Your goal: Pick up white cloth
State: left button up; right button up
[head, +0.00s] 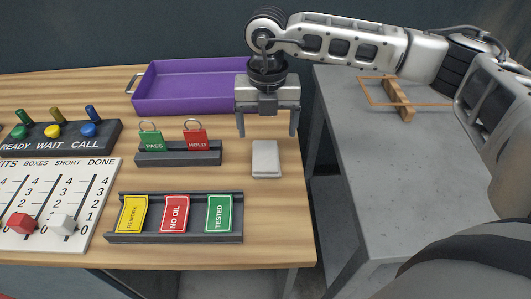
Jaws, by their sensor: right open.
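The white cloth (265,158) is a small, pale, folded rectangle lying flat on the wooden table, near its right edge. My right gripper (268,130) hangs above and a little behind the cloth, pointing down. Its two fingers are spread apart with nothing between them. The gripper does not appear to touch the cloth. My left gripper is not in view.
A purple tray (190,107) stands behind the gripper. Left of the cloth are a holder (180,158) with PASS and HOLD tags and a rack (175,238) of coloured cards. A grey table (400,180) stands right, across a gap.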

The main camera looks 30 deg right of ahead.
aim_at(266, 153)
notch_tip(266, 153, down, 4)
jog(key=shift+r, duration=0.2)
jog(key=shift+f+p, duration=0.4)
jog(key=shift+f, duration=0.15)
notch_tip(266, 153, down, 4)
jog(key=shift+w+r+p, duration=0.15)
jog(key=shift+r+p, duration=0.05)
jog(key=shift+p, duration=0.3)
jog(key=shift+f, duration=0.35)
jog(key=c, duration=1.1)
